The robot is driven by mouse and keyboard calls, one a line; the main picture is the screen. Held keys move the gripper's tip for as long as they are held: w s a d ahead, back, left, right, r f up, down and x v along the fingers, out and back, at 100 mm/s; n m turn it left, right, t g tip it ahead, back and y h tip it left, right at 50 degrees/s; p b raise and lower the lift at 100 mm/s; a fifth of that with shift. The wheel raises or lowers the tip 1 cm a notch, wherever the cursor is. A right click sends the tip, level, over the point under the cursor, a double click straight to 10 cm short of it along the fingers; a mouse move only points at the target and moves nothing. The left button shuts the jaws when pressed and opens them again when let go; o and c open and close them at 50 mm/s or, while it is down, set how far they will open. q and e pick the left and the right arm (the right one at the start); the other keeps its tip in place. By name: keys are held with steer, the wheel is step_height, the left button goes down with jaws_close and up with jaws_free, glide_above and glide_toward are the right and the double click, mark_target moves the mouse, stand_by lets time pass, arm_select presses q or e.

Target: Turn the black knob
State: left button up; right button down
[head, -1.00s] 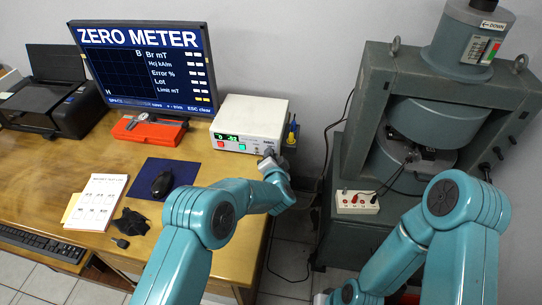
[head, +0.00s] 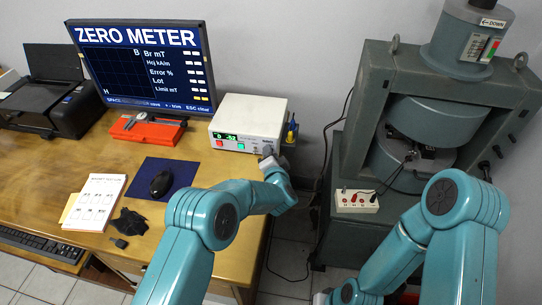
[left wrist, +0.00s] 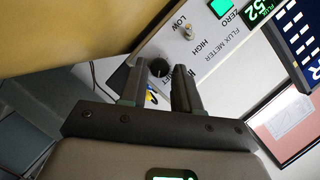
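The black knob (left wrist: 159,67) is on the front panel of the white flux meter (left wrist: 200,58), below a small metal toggle switch (left wrist: 187,33) in the left wrist view. My left gripper (left wrist: 156,72) is open, with one finger on each side of the knob and small gaps visible. I cannot tell how deep the knob sits between the fingertips. In the head view the flux meter (head: 248,118) stands at the desk's right end. My left gripper (head: 267,157) is at its lower right front corner and hides the knob. My right gripper is not in view.
A red case with a caliper (head: 148,130) lies left of the meter, in front of the monitor (head: 145,62). A mouse (head: 161,184) and papers (head: 95,202) lie nearer. A large grey-green magnet machine (head: 375,95) stands right, beyond a floor gap with cables.

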arm_select(q)
steer(key=shift+s, duration=0.15)
steer(key=v, duration=1.6)
steer(key=shift+b, duration=0.3)
